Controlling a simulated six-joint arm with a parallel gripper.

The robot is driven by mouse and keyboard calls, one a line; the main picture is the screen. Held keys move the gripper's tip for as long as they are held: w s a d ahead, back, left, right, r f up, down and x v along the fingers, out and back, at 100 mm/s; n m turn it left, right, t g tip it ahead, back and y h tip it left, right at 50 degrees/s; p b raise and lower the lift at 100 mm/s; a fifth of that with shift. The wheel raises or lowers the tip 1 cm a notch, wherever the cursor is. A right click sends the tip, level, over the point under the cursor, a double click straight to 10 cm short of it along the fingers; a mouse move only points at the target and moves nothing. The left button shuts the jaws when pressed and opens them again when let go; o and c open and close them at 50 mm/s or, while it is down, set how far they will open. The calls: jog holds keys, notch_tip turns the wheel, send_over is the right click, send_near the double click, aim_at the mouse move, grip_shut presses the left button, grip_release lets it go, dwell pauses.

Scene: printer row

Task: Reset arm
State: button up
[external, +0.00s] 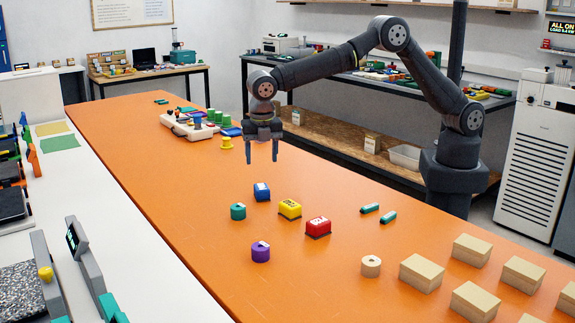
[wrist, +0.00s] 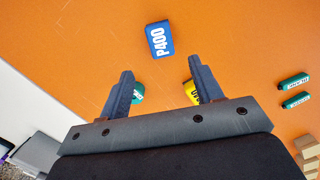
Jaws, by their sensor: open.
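My gripper (external: 262,150) hangs from the arm above the orange table, pointing down, with its two fingers apart and nothing between them. It is well above the table, on the far side of a group of small blocks and cylinders. In the wrist view my gripper (wrist: 160,88) is also open and empty. A blue block (external: 262,192) stands on the table, and its "P400" label shows in the wrist view (wrist: 160,40), beyond the fingertips. A yellow block (external: 290,210) and a teal cylinder (external: 238,211) are partly hidden behind the fingers in the wrist view.
A red block (external: 318,228), a purple cylinder (external: 260,252) and a beige cylinder (external: 371,266) stand nearby. Two green pieces (external: 379,212) lie to the right. Several cardboard-coloured boxes (external: 421,273) stand at the front right. A white tray (external: 188,127) with parts stands at the far end.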

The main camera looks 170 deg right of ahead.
aim_at(262, 186)
jog(key=f, duration=0.3)
jog(key=s+f, duration=0.1)
jog(key=f, duration=0.7)
jog(key=shift+s+d+f, duration=0.15)
jog(key=shift+d, duration=0.05)
notch_tip(262, 186, up, 2)
jog(key=shift+r, duration=1)
